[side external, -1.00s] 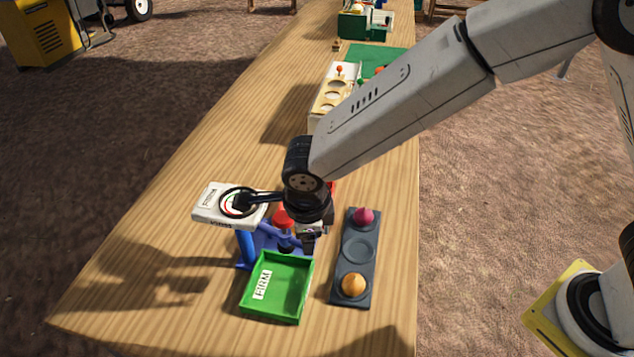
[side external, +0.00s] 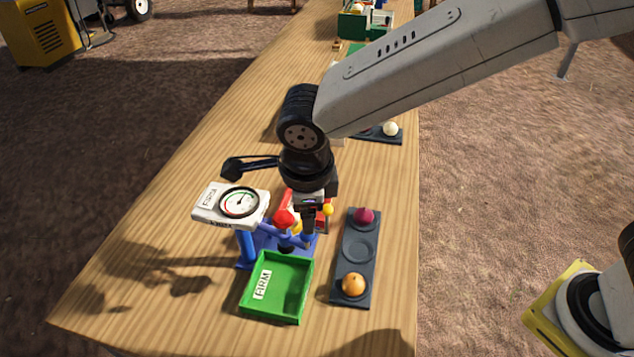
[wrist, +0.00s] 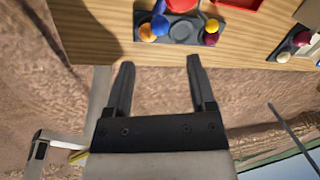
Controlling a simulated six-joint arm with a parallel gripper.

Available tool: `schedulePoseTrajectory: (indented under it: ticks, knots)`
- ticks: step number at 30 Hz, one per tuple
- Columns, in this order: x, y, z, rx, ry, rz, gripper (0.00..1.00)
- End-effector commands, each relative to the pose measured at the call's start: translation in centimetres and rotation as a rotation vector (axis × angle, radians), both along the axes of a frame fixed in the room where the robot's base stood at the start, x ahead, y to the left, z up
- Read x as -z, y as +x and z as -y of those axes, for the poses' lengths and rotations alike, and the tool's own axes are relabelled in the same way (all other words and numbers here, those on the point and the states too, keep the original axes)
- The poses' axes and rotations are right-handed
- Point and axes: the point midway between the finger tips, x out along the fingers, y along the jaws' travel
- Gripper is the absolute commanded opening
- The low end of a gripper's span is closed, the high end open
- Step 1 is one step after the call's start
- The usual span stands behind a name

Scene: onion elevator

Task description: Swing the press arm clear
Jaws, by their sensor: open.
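The press (side external: 246,247) stands near the table's front end, with a blue post and a white gauge. Its blue press arm (side external: 294,238) reaches right from the post, beside red parts (side external: 286,217). My gripper (side external: 309,236) is close above the press's right side and partly hides it. I cannot tell whether it touches the press arm. In the wrist view my gripper (wrist: 160,62) is open with nothing between its fingers. Blue (wrist: 160,25) and red (wrist: 182,5) parts show beyond the fingertips.
A green tray (side external: 260,310) labelled FIRM sits in front of the press. Right of it is a dark three-well holder (side external: 340,294) with a purple onion (side external: 364,216) and an orange onion (side external: 353,284); its middle well is empty. Another dark holder (side external: 370,133) lies farther back.

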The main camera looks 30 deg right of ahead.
Motion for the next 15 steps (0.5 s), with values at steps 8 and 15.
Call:
schedulePoseTrajectory:
  ticks: [8, 15]
  knots:
    - [0.01, 0.03, 0.02, -0.001, 0.000, -0.001, 0.43]
    - [0.24, 0.35, 0.96, -0.026, 0.001, -0.041, 0.00]
